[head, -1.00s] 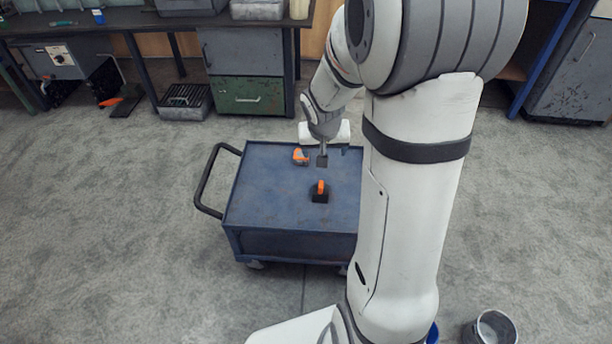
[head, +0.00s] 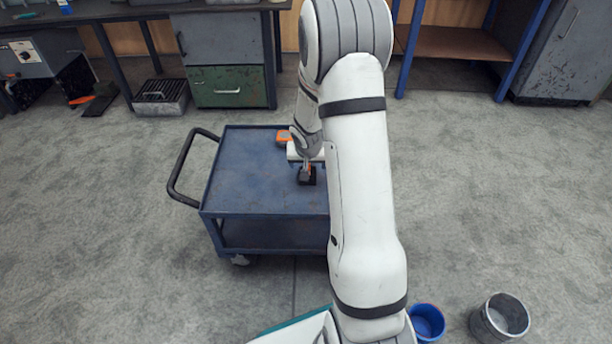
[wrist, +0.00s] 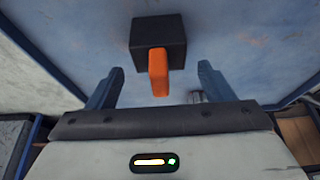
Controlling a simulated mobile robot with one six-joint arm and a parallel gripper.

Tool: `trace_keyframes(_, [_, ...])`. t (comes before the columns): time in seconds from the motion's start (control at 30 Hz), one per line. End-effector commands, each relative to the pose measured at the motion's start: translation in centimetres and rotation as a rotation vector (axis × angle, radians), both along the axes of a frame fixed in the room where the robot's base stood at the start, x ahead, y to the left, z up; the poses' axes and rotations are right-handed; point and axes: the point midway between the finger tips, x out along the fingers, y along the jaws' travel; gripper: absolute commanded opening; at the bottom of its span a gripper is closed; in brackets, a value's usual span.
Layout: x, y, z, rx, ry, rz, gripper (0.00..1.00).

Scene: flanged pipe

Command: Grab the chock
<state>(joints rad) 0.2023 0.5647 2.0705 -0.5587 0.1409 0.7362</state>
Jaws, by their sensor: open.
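The chock is a black block (wrist: 158,38) with an orange handle (wrist: 158,72), on the blue cart top (head: 252,170). In the head view the chock (head: 307,177) is partly hidden by my wrist and fingers. My gripper (wrist: 161,70) is open, with one finger on each side of the orange handle in the wrist view. Gaps show between the handle and both fingers. The black block lies beyond the fingertips in that view. My gripper also shows in the head view (head: 307,164), right above the chock.
An orange and grey object (head: 283,137) lies on the cart behind the chock, beside my wrist. The cart has a black push handle (head: 185,165) at its left. A blue bucket (head: 427,322) and a grey bucket (head: 500,318) stand on the floor at right.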

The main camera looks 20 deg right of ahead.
Motion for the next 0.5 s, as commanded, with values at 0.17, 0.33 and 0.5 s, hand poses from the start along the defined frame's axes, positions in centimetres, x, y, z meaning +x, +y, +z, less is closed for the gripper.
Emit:
trace_keyframes(0.17, [1.0, -0.3, -2.6, 0.002, 0.001, 0.000, 0.75])
trace_keyframes(0.33, [1.1, -0.3, -2.6, 0.002, 0.000, 0.002, 0.75])
trace_keyframes(0.5, [1.1, -0.2, -2.6, 0.002, 0.000, 0.002, 0.66])
